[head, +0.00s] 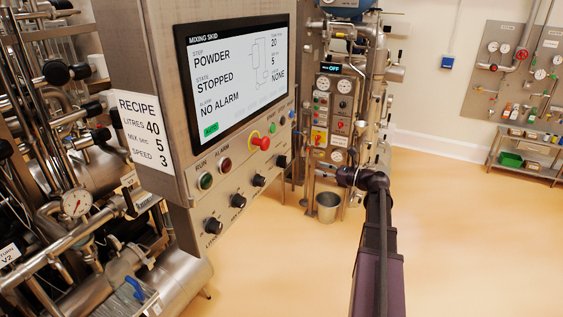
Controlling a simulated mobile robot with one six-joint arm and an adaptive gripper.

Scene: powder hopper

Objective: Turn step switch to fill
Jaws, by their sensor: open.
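The control panel (168,50) stands at the left with its face angled toward the right. A row of black rotary knobs runs along its lower face: one near the front (212,226), one in the middle (238,201) and one further back (259,180). Their labels are too small to read surely, so I cannot tell which is the step switch. The screen (237,75) reads step POWDER, state STOPPED, no alarm. My arm reaches away from the lower right. My gripper (326,173) is small and dark at its end, right of the panel, open and apart from the knobs.
A red emergency stop (262,142) and green (206,181) and red (225,165) lamps sit above the knobs. A recipe card (143,130) is at the panel's left. A metal bucket (327,207) stands on the floor behind. The floor at right is clear.

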